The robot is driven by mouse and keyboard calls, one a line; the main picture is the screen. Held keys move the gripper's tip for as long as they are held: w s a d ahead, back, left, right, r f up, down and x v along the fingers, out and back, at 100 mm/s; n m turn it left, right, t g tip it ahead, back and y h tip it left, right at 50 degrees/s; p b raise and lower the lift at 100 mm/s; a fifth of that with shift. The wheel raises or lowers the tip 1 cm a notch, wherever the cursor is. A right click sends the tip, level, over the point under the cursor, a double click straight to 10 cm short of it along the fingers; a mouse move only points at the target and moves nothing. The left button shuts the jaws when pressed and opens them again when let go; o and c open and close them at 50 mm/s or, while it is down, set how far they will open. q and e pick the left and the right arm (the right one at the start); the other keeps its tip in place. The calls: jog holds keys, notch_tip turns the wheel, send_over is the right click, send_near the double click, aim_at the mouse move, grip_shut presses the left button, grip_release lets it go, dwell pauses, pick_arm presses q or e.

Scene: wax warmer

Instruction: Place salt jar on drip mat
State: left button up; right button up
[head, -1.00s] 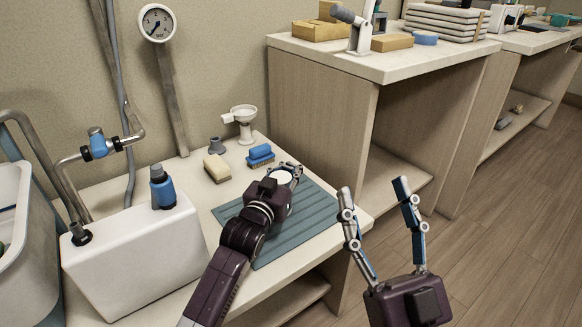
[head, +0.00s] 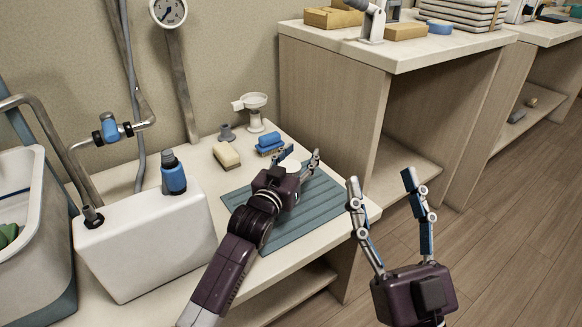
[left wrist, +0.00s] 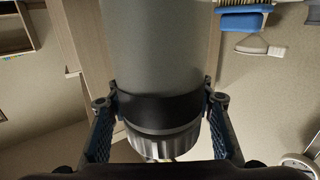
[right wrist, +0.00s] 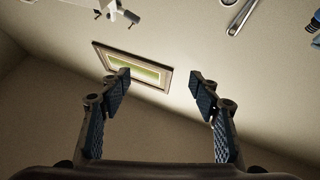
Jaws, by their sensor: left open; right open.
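The salt jar shows in the head view as a small white round top (head: 290,166) between the fingers of my left gripper (head: 298,156). In the left wrist view the jar (left wrist: 155,45) is a large grey cylinder with a black band and a ribbed end. My left fingers are open, one on each side of it. The teal ribbed drip mat (head: 308,213) lies on the counter under my left gripper. The jar's base is hidden, so its contact with the mat cannot be told. My right gripper (head: 381,180) is open and empty, right of the counter.
Behind the mat are a sponge (head: 226,155), a blue brush (head: 269,144) and a white funnel stand (head: 254,108). A white tank (head: 145,245) with a blue-collared bottle (head: 173,174) stands left. A taller cabinet (head: 325,105) rises at the back right.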

aim_at(292, 164)
pick_arm(q)
jog(key=p+v, duration=0.1)
jog(key=v, duration=0.4)
jog(key=shift+s+a+p, duration=0.1)
jog(key=shift+p, duration=0.3)
jog(key=p+v, duration=0.1)
jog(key=v, duration=0.5)
jog(key=shift+s, duration=0.15)
pick_arm(e)
notch_tip(292, 164, down, 17)
jog(key=w+d+g+h, duration=0.1)
jog(key=w+g+h, duration=0.1)
jog(key=g, duration=0.6)
jog(key=shift+w+d+g+h, duration=0.2)
jog(key=shift+w+g+h, duration=0.2)
jog(key=shift+w, duration=0.05)
jog(key=shift+r, duration=0.1)
